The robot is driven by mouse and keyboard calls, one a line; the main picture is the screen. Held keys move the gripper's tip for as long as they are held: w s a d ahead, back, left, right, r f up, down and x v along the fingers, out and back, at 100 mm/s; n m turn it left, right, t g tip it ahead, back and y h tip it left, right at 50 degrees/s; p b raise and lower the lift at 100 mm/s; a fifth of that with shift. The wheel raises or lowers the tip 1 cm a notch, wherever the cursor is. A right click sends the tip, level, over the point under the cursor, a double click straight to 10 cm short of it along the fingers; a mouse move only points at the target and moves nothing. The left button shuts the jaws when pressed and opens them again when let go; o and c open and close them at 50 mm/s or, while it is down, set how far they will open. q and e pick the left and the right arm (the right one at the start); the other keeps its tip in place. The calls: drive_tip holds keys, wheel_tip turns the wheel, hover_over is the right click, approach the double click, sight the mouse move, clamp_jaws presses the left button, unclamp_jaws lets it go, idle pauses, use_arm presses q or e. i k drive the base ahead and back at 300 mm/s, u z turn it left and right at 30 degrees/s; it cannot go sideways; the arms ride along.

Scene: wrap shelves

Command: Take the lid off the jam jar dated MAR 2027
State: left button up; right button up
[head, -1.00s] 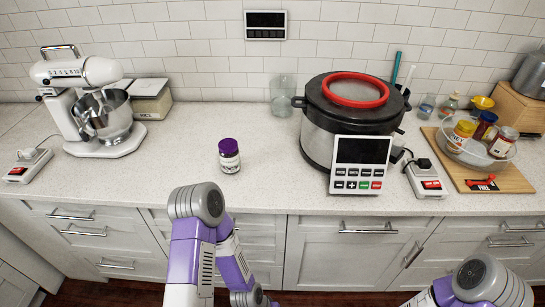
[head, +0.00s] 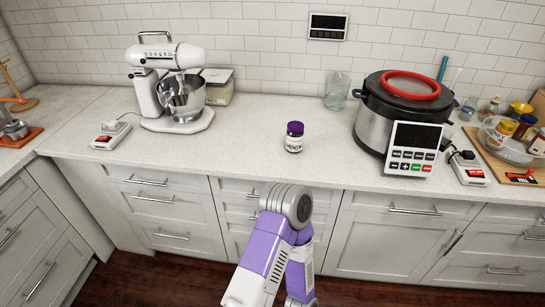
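A small jar (head: 293,143) with a purple lid (head: 295,128) and a white label stands upright on the pale counter, near the middle of the head view. The lid sits on the jar. The label's print is too small to read, so I cannot tell its date. Several more jars (head: 502,131) with yellow, blue and white lids stand in a clear bowl at the far right; their dates are not readable either. One of my purple and white arms shows below the purple-lidded jar, folded, in front of the drawers. Neither gripper is visible.
A white stand mixer (head: 168,80) and a power strip (head: 110,135) are left of the jar. A pressure cooker (head: 385,118) with a red ring and a control panel (head: 415,147) stand to its right. An empty glass (head: 337,91) is behind. Counter around the jar is clear.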

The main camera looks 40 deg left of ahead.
sight(294, 142)
drive_tip(key=k, duration=0.35)
drive_tip(key=u, duration=0.95)
